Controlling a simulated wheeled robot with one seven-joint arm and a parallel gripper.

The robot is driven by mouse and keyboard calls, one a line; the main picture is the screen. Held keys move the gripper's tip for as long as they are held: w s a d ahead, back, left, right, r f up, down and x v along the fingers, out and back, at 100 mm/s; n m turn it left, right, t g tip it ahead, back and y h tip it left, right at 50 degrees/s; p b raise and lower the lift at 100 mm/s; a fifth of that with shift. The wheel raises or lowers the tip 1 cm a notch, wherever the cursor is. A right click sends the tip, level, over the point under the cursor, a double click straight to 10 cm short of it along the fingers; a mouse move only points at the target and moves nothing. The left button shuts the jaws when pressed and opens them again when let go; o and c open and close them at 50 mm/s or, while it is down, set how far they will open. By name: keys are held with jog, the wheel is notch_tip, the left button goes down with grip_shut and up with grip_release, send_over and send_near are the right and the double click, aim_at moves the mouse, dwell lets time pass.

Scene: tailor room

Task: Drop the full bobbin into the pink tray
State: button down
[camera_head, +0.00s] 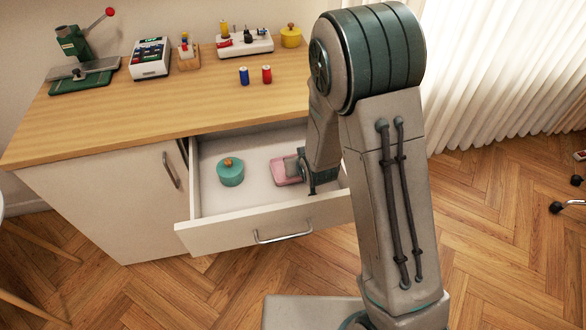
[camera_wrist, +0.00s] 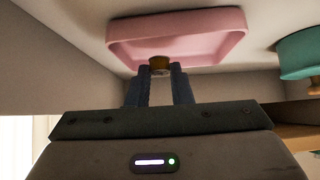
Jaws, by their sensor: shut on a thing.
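The pink tray (camera_head: 284,173) lies in the open drawer, partly hidden by my arm. It also shows in the wrist view (camera_wrist: 122,38), in front of the fingers. Whether the bobbin touches the tray I cannot tell. In the head view my gripper (camera_head: 301,163) is at the tray's right side, low in the drawer, and the bobbin cannot be made out there.
A teal round pot (camera_head: 230,174) stands in the drawer (camera_head: 207,205) left of the tray. Blue (camera_head: 244,75) and red (camera_head: 267,74) spools stand on the wooden worktop (camera_head: 150,105) above. The drawer's walls and the worktop edge are close to my arm.

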jog(key=c, duration=1.2)
grip_release()
jog(key=shift+r, duration=0.1)
jog(key=d+r+m+p, duration=0.1)
jog(key=d+r+p, duration=0.3)
jog(key=r+p, duration=0.4)
jog(key=d+r+h+p, duration=0.1)
jog(key=d+r+p, duration=0.3)
jog(key=r+p, duration=0.4)
jog(key=d+r+m+h+p, duration=0.1)
jog(key=d+r+p, duration=0.3)
jog(key=r+p, duration=0.4)
jog(key=shift+w+d+r+m+p, duration=0.25)
jog(key=shift+w+r+m+p, duration=0.15)
jog(key=shift+r, duration=1.2)
jog(key=shift+r, duration=0.1)
